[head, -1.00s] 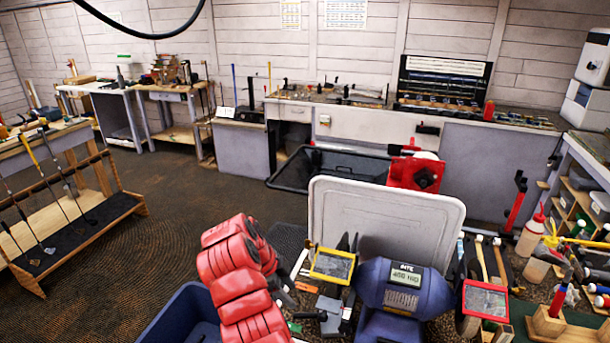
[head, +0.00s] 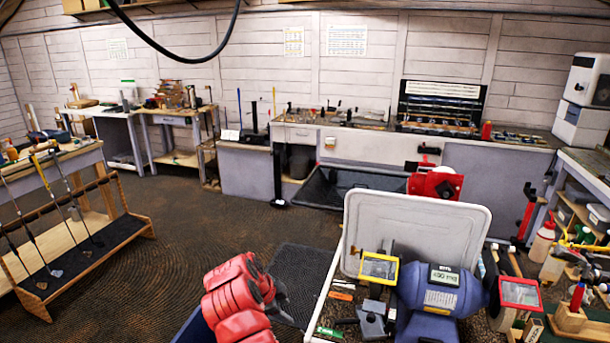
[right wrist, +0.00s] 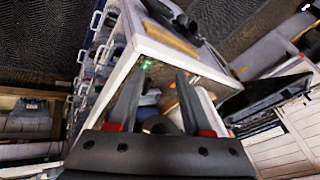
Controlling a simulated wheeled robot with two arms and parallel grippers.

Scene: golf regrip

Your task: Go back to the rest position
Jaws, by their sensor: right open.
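My right arm is the red one at the bottom middle of the head view. Its dark gripper (head: 280,296) shows at the arm's right side, beside the bench with the blue grinder (head: 440,298), small and partly hidden by the red links. In the right wrist view my right gripper (right wrist: 157,92) has its two dark fingers spread apart with nothing held between them. Beyond the fingers is a pale-edged bench or tray, seen tilted. My left gripper is in neither view.
A white panel (head: 415,240) stands behind the grinder. A black mat (head: 300,280) lies on the carpet beside the right gripper. A golf club rack (head: 75,252) stands at the left. The carpet (head: 180,240) between is clear. Workbenches line the back wall.

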